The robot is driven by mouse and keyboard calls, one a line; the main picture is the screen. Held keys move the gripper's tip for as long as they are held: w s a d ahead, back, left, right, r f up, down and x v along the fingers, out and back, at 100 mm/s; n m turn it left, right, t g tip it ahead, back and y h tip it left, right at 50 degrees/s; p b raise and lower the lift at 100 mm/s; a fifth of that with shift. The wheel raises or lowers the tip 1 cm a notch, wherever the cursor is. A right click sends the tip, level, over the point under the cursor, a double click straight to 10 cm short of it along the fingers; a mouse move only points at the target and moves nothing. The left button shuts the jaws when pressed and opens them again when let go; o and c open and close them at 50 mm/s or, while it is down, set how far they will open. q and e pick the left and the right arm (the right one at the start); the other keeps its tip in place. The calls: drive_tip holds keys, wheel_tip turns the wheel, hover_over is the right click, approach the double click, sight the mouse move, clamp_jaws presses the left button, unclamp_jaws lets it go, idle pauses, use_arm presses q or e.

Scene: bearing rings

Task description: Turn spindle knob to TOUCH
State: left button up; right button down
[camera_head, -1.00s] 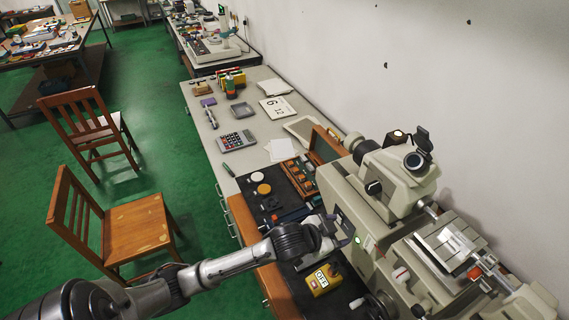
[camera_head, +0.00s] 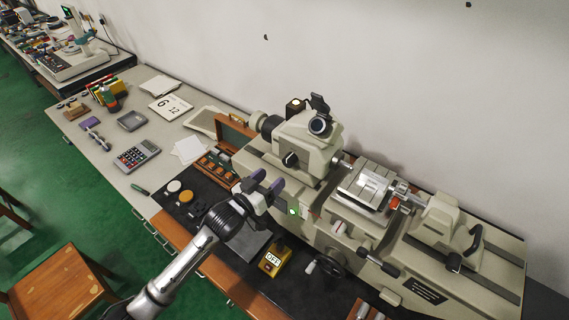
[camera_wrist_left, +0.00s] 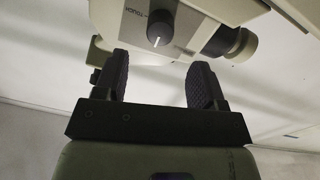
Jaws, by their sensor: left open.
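The spindle knob (camera_wrist_left: 160,29) is round and dark with a white pointer line, on a pale machine housing in the left wrist view. The word TOUCH (camera_wrist_left: 133,18) is printed to its left. The pointer line is toward the bottom of that picture. In the head view a black knob (camera_head: 290,159), which looks like the same one, sits on the front of the machine (camera_head: 305,150). My left gripper (camera_head: 267,184) is open and empty, below and left of it. In the left wrist view my left gripper (camera_wrist_left: 161,65) has its dark fingers apart, short of the knob. My right gripper is out of view.
A yellow box marked OFF (camera_head: 272,258) and a handwheel (camera_head: 330,262) are below right of my gripper. A wooden case (camera_head: 216,168) is to its left. A calculator (camera_head: 136,155) lies further along the bench. A wooden chair (camera_head: 62,290) stands at lower left.

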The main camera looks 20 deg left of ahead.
sight(286, 164)
use_arm(q)
drive_tip(key=shift+p+x, duration=0.35)
drive_tip(key=shift+x, duration=3.15)
drive_tip(key=shift+c, duration=1.3)
drive_tip(key=c, duration=0.7)
drive_tip(key=shift+o, duration=0.2)
